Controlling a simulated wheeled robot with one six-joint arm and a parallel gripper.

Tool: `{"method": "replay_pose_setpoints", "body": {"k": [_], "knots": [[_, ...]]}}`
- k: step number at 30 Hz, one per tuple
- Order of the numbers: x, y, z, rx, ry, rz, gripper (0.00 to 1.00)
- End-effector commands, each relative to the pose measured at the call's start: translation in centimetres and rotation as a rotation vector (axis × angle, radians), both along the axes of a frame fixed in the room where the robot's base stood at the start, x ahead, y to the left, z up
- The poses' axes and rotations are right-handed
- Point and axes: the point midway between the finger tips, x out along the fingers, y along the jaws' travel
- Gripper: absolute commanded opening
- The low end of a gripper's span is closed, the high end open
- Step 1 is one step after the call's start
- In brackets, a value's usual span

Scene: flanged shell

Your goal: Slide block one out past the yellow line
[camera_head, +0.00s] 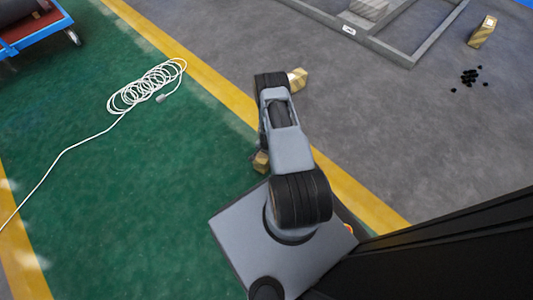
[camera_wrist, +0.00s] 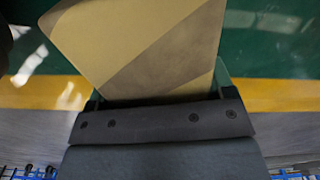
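A wooden block with a darker diagonal stripe (camera_wrist: 150,40) fills the upper middle of the wrist view, right against my gripper (camera_wrist: 158,100). Dark finger edges show on both sides of it; whether they press on it I cannot tell. In the head view a small wooden block (camera_head: 261,162) shows partly from under my arm, on the green floor left of the yellow line (camera_head: 230,97); it is probably the same block. My arm hides the gripper there. The yellow line (camera_wrist: 280,95) crosses behind the block in the wrist view. I can read no number on the block.
Another wooden block (camera_head: 299,79) lies on the grey floor just past the line. A striped block (camera_head: 482,32) and several black bits (camera_head: 469,77) lie farther right. A grey frame (camera_head: 395,50) is at the top. A coiled white cable (camera_head: 145,85) lies on the green floor.

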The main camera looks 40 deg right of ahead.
Motion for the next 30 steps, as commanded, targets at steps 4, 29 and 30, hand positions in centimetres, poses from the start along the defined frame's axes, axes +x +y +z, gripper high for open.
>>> {"method": "replay_pose_setpoints", "body": {"k": [4, 29, 30], "knots": [[-0.01, 0.0, 0.0, 0.0, 0.0, 0.0, 0.61], [0.23, -0.51, -0.14, -0.001, -0.001, 0.01, 0.12], [0.32, -0.66, -0.17, -0.001, -0.001, 0.015, 0.12]]}}
